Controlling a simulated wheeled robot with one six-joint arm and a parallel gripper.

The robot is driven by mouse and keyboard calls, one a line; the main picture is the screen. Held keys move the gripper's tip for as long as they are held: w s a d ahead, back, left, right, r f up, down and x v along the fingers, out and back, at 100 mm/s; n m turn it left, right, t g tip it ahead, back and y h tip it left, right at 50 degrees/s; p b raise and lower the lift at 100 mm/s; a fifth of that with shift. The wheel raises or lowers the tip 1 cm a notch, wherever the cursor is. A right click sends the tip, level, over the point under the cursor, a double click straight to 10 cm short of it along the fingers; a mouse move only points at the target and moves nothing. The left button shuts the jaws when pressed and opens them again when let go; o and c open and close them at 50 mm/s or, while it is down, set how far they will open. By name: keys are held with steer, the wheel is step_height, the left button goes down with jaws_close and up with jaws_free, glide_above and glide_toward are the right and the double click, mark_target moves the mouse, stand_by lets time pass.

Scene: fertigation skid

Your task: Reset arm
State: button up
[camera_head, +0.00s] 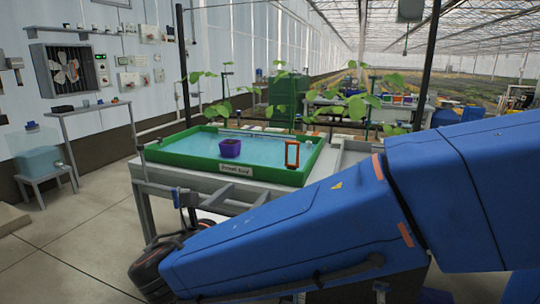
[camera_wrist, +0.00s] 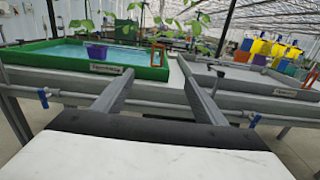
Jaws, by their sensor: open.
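My blue arm (camera_head: 290,235) stretches across the lower right of the head view, low in front of the table. My gripper (camera_wrist: 155,85) shows in the wrist view with its two grey fingers spread apart and nothing between them. The fingers point toward the front edge of the table. In the head view the gripper's fingers are mostly hidden behind the arm.
A green-rimmed tray (camera_head: 155,156) of blue water stands on a grey table (camera_head: 148,180). It holds a purple pot (camera_head: 230,148) and an orange frame (camera_head: 292,154). A water tank (camera_head: 36,155) stands on a stool at left. Floor (camera_head: 60,250) at left is clear.

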steer(key=d+f+m+g+h, duration=0.1)
steer(key=d+f+m+g, duration=0.25)
steer(key=d, duration=0.55)
steer(key=s+d+f+m+g, duration=0.1)
steer(key=d+f+m+g, duration=0.2)
steer(key=d, duration=0.6)
steer(key=d+f+m+g+h, duration=0.1)
steer(key=d+f+m+g, duration=0.15)
steer(key=d+m, duration=0.45)
steer(key=s+d+f+m+g+y, duration=0.1)
steer(key=s+d+f+m+y, duration=0.3)
steer(key=s+m, duration=0.4)
steer(key=s+d+f+m+g+y, duration=0.2)
steer(key=s+d+f+m+y, duration=0.2)
steer(key=s+d+m, duration=0.2)
steer(key=s+m, duration=0.2)
steer(key=m, duration=0.2)
steer(key=shift+s, duration=0.35)
steer(key=shift+f, duration=0.1)
